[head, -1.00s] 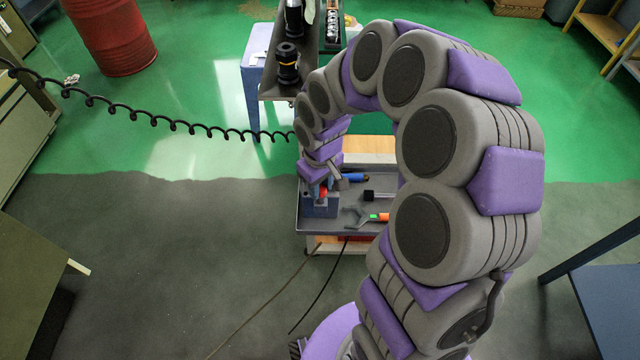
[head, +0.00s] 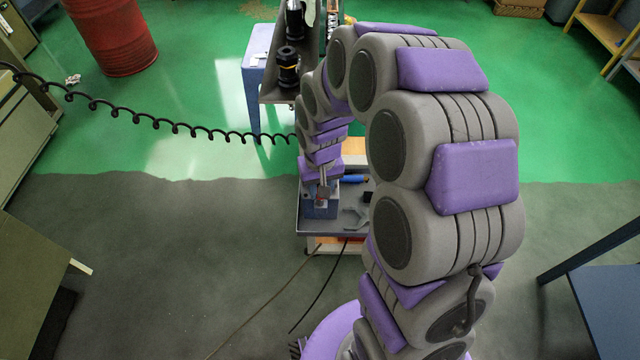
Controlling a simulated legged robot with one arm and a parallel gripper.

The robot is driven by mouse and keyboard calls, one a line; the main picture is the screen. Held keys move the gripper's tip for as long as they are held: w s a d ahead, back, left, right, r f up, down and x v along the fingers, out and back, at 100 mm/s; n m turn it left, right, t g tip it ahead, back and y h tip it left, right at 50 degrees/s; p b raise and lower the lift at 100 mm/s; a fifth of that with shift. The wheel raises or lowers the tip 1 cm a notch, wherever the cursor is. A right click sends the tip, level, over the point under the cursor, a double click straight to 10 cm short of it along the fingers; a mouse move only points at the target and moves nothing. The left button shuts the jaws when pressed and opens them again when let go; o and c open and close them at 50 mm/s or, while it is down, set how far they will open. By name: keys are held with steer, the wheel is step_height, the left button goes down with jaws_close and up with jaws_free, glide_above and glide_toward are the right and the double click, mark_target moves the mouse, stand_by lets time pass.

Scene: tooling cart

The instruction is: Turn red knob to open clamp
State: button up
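The blue clamp (head: 320,210) stands at the left end of the tooling cart's grey tray (head: 345,229). My gripper (head: 323,188) points down right above the clamp, at the place of the red knob. The knob is mostly hidden behind the fingers; only a small dull reddish patch shows there. The fingers look close to the knob, but I cannot tell whether they touch or grip it. The gripper is too small in view to tell whether it is open or shut.
A blue-handled tool (head: 355,178) and a grey clamp-like tool (head: 355,218) lie on the tray right of the clamp. A shelf with black tool holders (head: 288,68) stands behind. A coiled black cable (head: 180,126) hangs at left. Open floor lies left of the cart.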

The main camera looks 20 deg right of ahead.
steer(key=m+p, duration=0.2)
steer(key=m, duration=0.4)
steer(key=shift+s, duration=0.15)
steer(key=m+p, duration=0.3)
steer(key=m, duration=0.2)
steer(key=shift+m, duration=0.4)
steer(key=o, duration=1.1)
steer(key=shift+a, duration=0.1)
steer(key=shift+c, duration=0.2)
step_height(320, 180, up, 17)
steer(key=p, duration=0.2)
